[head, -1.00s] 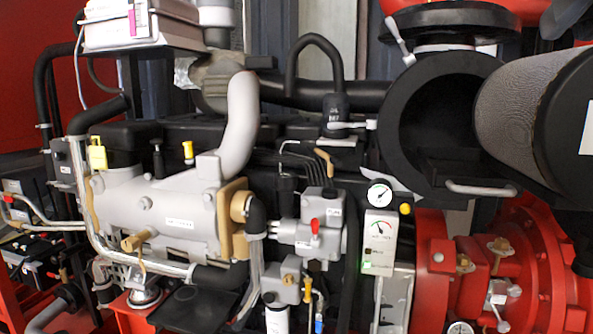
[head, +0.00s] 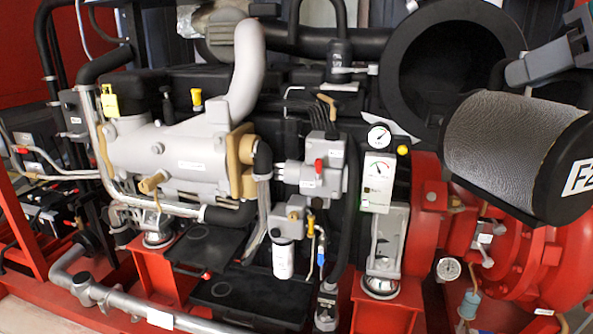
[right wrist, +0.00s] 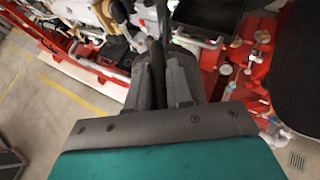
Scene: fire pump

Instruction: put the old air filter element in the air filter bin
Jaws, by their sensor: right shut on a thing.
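The old air filter element (head: 516,146) is a grey mesh cylinder with black end caps, one bearing a white label with an "F" and a partly cut-off character. It hangs clear of the open black air filter housing (head: 400,55), at the right of the head view. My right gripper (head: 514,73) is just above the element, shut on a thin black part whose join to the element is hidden. In the right wrist view, the gripper fingers (right wrist: 160,92) close on this dark part. My left gripper and the air filter bin are not in view.
The grey and black engine (head: 170,150) fills the left and middle. A gauge panel (head: 378,180) stands right of centre, with the red pump casing (head: 480,225) below the element. Open floor (right wrist: 40,110) with yellow lines shows left in the wrist view.

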